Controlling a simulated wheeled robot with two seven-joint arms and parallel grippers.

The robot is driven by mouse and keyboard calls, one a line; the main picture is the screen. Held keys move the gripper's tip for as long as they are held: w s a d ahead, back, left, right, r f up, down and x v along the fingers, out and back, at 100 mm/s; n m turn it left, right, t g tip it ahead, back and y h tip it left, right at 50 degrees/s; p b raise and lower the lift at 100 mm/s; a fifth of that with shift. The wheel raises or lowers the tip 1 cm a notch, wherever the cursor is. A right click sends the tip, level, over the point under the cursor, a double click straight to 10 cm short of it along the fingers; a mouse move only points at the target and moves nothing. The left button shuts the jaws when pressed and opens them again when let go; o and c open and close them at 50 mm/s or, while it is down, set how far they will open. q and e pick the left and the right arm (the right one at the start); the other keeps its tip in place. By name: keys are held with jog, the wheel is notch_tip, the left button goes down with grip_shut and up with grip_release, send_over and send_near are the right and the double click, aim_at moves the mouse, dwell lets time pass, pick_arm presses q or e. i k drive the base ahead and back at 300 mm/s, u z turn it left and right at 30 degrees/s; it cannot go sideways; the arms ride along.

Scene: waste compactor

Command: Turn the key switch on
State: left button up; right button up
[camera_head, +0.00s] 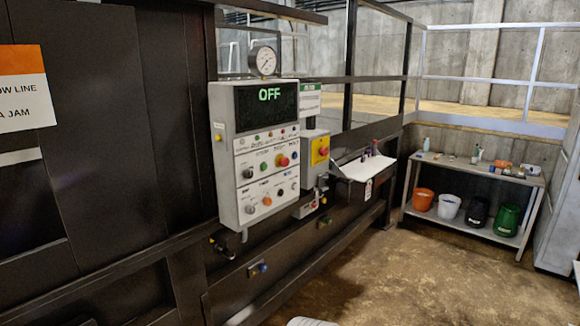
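A grey control box (226,175) is mounted on the dark machine, left of the picture's centre. Its display (269,94) reads OFF in green letters. Below the display are rows of small lamps, buttons and knobs. A red button (283,161) stands out on the right. The controls are too small to tell which one is the key switch or how it is set.
A yellow box with a red button (320,150) stands right of the panel, above a white ledge (364,168). A grey shelf table (480,173) with several buckets below stands at the back right. The brown floor (420,270) in front is clear.

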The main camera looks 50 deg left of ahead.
aim_at(248, 174)
jog(key=u, duration=0.65)
jog(key=i, duration=1.4)
jog(key=u, duration=1.25)
